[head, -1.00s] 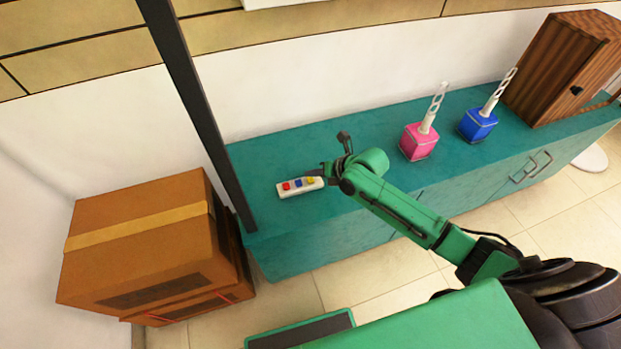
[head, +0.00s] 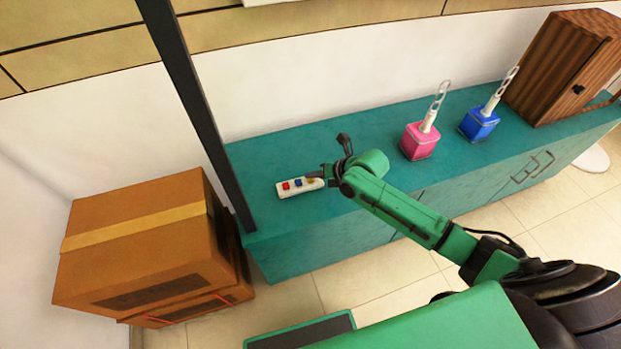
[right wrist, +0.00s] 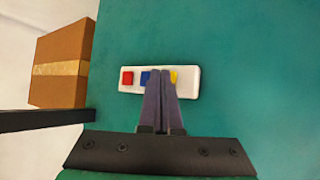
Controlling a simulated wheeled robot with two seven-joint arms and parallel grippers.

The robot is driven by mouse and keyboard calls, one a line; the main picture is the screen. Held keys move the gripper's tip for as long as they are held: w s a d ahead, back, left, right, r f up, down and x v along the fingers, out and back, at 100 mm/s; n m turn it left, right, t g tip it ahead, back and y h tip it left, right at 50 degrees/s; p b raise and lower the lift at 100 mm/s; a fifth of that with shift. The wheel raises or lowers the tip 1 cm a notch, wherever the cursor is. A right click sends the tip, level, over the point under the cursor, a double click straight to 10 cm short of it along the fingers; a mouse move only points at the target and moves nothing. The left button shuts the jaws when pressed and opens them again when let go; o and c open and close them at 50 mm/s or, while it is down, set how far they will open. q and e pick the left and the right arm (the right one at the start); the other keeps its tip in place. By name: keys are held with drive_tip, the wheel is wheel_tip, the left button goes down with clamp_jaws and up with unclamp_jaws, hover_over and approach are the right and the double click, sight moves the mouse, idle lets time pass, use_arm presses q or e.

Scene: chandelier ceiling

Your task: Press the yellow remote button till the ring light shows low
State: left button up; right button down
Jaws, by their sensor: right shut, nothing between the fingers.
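A white remote (head: 292,193) lies on the teal cabinet top, with a red, a blue and a yellow button in a row. The yellow button (right wrist: 175,76) is at the right of the row, partly covered by my gripper. My right gripper (right wrist: 161,72) is shut and empty, its tips over the remote between the blue button (right wrist: 146,77) and the yellow one, overlapping the yellow button's left side. In the head view my right gripper (head: 316,175) is at the remote's right end. I cannot tell if it touches the button. No ring light shows. My left gripper is not in view.
The teal cabinet (head: 282,151) stands along the white wall. Pink (head: 420,141) and blue (head: 478,124) pots with white handles and a wooden box (head: 560,70) stand to the right. Cardboard boxes (head: 145,240) and a dark pole (head: 195,100) are at the left.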

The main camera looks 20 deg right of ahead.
sight(313, 181)
drive_tip(key=shift+f+b, duration=0.3)
drive_tip(key=shift+f, duration=0.05)
idle(0.5)
drive_tip(key=shift+r+p, duration=0.7)
drive_tip(key=shift+r, duration=0.2)
wheel_tip(313, 181, up, 5)
drive_tip(key=p, duration=0.4)
drive_tip(key=shift+r, duration=0.1)
idle(0.4)
idle(1.7)
